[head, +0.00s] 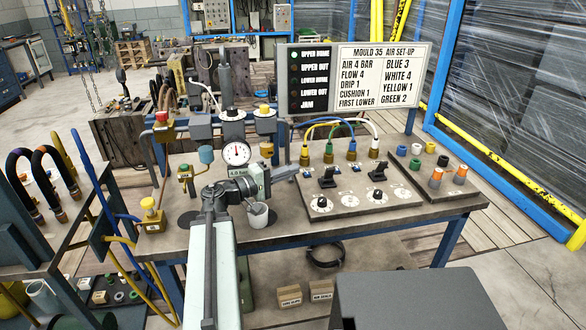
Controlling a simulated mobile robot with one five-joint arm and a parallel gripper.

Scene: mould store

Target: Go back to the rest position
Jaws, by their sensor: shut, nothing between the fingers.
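My gripper (286,173) is a small dark shape in the head view, at the end of my arm over the left-middle of the workbench (300,229). It points to the right. It looks shut and empty, with its tips just left of the control panel (345,203) with knobs and black toggles. Its exact height above the bench is hard to tell. A light grey cup (258,221) with something dark standing in it sits just below my wrist. My forearm rises from the bottom of the picture and hides part of the bench's front edge.
A round gauge (236,153) and valves stand behind my wrist. Blue, yellow, green and white hoses arch behind the panel under a sign board (385,76). Coloured fittings lie on a tray (447,195) at right. A hose rack (40,235) stands left.

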